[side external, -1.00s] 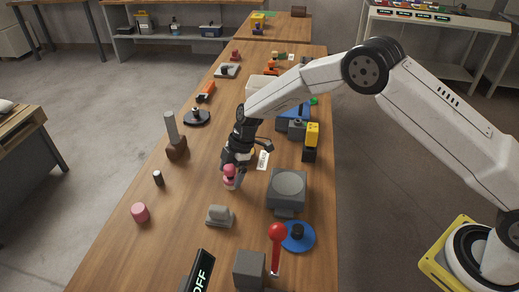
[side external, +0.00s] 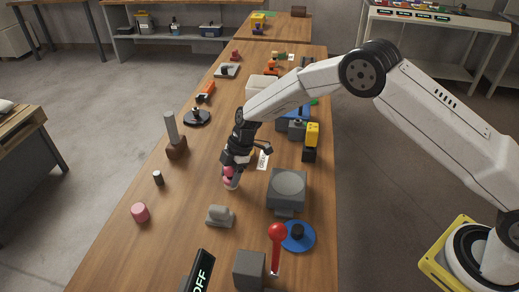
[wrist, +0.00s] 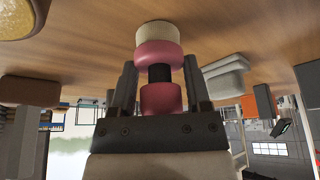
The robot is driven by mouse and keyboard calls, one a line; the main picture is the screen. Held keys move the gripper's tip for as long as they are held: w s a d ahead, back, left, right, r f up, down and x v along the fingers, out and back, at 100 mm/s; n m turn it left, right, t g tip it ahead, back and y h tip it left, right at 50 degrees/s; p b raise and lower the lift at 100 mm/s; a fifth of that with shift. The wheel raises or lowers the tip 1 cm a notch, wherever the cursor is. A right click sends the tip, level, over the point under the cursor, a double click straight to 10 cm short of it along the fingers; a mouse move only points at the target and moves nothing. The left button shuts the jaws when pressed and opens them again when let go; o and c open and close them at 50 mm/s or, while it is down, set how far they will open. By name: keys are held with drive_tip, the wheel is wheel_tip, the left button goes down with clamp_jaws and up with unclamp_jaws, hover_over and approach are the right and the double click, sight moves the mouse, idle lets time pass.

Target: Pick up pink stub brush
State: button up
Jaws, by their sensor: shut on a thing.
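The pink stub brush (side external: 228,175) is near the middle of the wooden table in the side external view. It has rounded pink parts, a black neck and a pale bristle end pointing down. In the wrist view the brush (wrist: 160,55) stands between the two dark fingers. My gripper (side external: 232,168) reaches down from above and is shut on the brush. The fingers hide part of it in the side external view. I cannot tell whether the bristle end touches the table.
A grey box with a round dish (side external: 287,187) stands to the right. A grey block (side external: 219,216), pink cylinder (side external: 140,212) and small black cylinder (side external: 158,178) stand nearby. A red-knobbed lever (side external: 277,245) and blue disc (side external: 298,237) are nearer the camera. The table between the cylinders is clear.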

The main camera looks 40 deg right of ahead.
drive_tip(key=shift+r, duration=0.15)
drive_tip(key=shift+r, duration=0.55)
drive_tip(key=s+d+r, duration=0.4)
drive_tip(key=s+r, duration=0.7)
drive_tip(key=s, duration=0.2)
drive_tip(key=shift+s+r, duration=0.25)
drive_tip(key=shift+r, duration=0.05)
drive_tip(key=shift+w, duration=0.1)
idle(1.4)
drive_tip(key=w+d+f+t, duration=0.1)
drive_tip(key=w+d+t, duration=0.1)
drive_tip(key=w, duration=0.8)
drive_tip(key=w+d+f+t+y, duration=0.1)
drive_tip(key=w+d, duration=0.2)
drive_tip(key=w, duration=0.7)
drive_tip(key=shift+d+f+n+t, duration=0.15)
drive_tip(key=shift+d+n+t, duration=0.15)
drive_tip(key=shift+n+t, duration=0.1)
